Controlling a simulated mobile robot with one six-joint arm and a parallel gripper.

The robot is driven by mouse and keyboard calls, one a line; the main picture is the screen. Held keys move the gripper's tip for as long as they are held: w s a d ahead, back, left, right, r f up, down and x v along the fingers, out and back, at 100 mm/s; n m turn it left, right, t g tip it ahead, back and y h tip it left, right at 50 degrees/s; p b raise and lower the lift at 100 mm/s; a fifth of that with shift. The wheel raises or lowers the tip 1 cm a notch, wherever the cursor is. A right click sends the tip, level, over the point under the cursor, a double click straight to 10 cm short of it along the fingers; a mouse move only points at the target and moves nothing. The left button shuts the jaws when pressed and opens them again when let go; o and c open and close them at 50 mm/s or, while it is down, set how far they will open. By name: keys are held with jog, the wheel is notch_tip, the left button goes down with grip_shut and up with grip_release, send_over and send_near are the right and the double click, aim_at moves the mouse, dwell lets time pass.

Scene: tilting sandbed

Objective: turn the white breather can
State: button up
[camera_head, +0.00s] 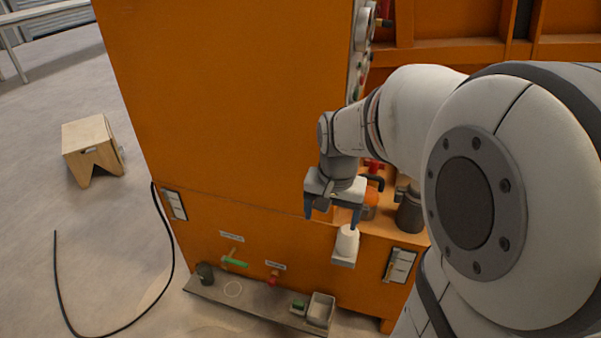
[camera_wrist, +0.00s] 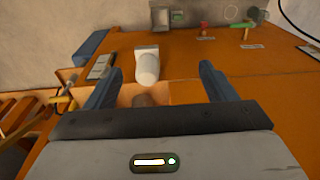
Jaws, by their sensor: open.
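The white breather can (camera_head: 347,241) stands upright on a small pale bracket (camera_head: 342,261) on the front of the orange machine. My gripper (camera_head: 334,216) points down just above and slightly left of the can in the head view. Its blue fingers are apart with nothing between them. In the wrist view the white can (camera_wrist: 147,67) lies beyond the fingertips, nearer the left finger, and my gripper (camera_wrist: 155,75) shows open. I see no contact between fingers and can.
A dark grey cylinder (camera_head: 410,212) and a red valve (camera_head: 374,165) sit on the machine's ledge to the right. A green handle (camera_head: 234,262) juts out. A wooden stool (camera_head: 91,146) stands left.

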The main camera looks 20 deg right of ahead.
aim_at(348, 238)
jog(key=w+d+f+m+b, duration=0.2)
jog(key=w+d+f, duration=0.1)
jog(key=f, duration=0.1)
jog(key=w+d+f+m+b, duration=0.3)
jog(key=f, duration=0.2)
jog(key=w+d+f+m+g+b, duration=0.1)
jog(key=w+d+f+m+b, duration=0.1)
jog(key=f, duration=0.3)
jog(key=shift+w+d+f+m, duration=0.15)
jog(key=shift+w+d+m, duration=0.25)
jog(key=shift+d, duration=0.5)
notch_tip(348, 238, down, 7)
jog(key=b, duration=0.3)
jog(key=shift+w+f, duration=0.1)
jog(key=shift+f, duration=0.1)
jog(key=shift+c, duration=0.3)
jog(key=c, duration=0.9)
